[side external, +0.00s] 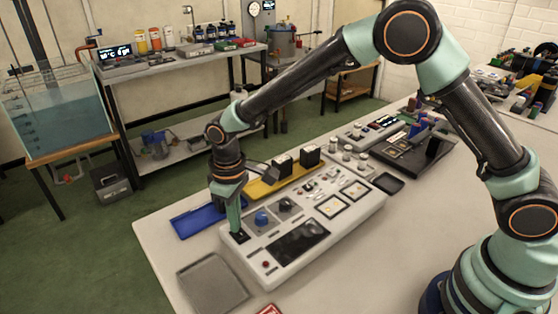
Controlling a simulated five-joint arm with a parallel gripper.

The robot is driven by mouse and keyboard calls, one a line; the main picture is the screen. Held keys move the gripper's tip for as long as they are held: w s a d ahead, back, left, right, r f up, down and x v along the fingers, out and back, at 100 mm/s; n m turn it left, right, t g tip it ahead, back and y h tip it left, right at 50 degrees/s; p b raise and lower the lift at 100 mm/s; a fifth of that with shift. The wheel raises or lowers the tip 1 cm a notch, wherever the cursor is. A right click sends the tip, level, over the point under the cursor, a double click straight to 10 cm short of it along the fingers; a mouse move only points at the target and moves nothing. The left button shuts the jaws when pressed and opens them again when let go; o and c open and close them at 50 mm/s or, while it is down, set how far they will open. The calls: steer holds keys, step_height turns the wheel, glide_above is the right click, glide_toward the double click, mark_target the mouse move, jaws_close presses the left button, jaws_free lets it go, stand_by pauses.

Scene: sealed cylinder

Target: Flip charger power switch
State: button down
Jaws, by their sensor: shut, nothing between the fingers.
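A long pale grey console with knobs, a dark screen and square windows (338,223) lies on the white table; it looks like the charger. My gripper (240,235) points down at the console's left end, its green fingers closed and holding nothing. The fingertips are at a small black patch (243,239) on the panel, which may be the power switch. The fingers partly cover it, so I cannot tell its position or whether they touch it. A blue knob (262,218) and a black knob (286,204) sit just right of my gripper.
A grey tray (212,285) lies in front of the console's left end. A blue tray (196,220) and a yellow tray (265,187) with black blocks (310,155) lie behind it. A small dark tray (389,183) is at its right end.

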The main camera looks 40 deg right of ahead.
steer(key=shift+r, duration=3.5)
steer(key=s+d+r+m+t, duration=0.3)
steer(key=s+d+r, duration=0.2)
steer(key=d+r, duration=0.7)
steer(key=s+d+m+t, duration=0.2)
steer(key=s+d+m, duration=0.1)
steer(key=s+d, duration=0.6)
steer(key=shift+d+r+t, duration=0.25)
steer(key=shift+r+t, duration=0.05)
steer(key=shift+r, duration=0.15)
